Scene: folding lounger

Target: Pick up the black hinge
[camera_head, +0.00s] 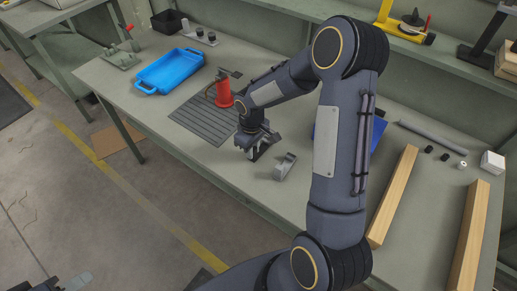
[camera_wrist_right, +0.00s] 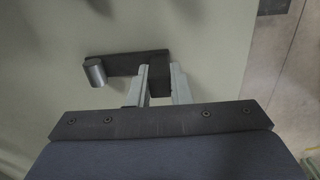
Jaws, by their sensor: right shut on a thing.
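The black hinge (camera_wrist_right: 122,64) shows in the right wrist view as a dark flat bar with one end between my fingers. A grey cylinder (camera_wrist_right: 95,72) sits at its other end; I cannot tell if it is part of the hinge. My right gripper (camera_wrist_right: 158,85) is shut on the hinge's near end. In the head view my right gripper (camera_head: 256,152) is low over the bench, right of the ribbed dark mat, and its wrist hides most of the hinge. A small part of my left gripper (camera_head: 80,280) shows at the bottom left; its jaws are unclear.
A grey metal bracket (camera_head: 285,167) lies just right of my right gripper. A red cylinder (camera_head: 224,94) stands by the ribbed mat (camera_head: 203,118). A blue tray (camera_head: 168,70) is farther left. Wooden beams (camera_head: 393,196) lie on the right. The bench's front edge is close.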

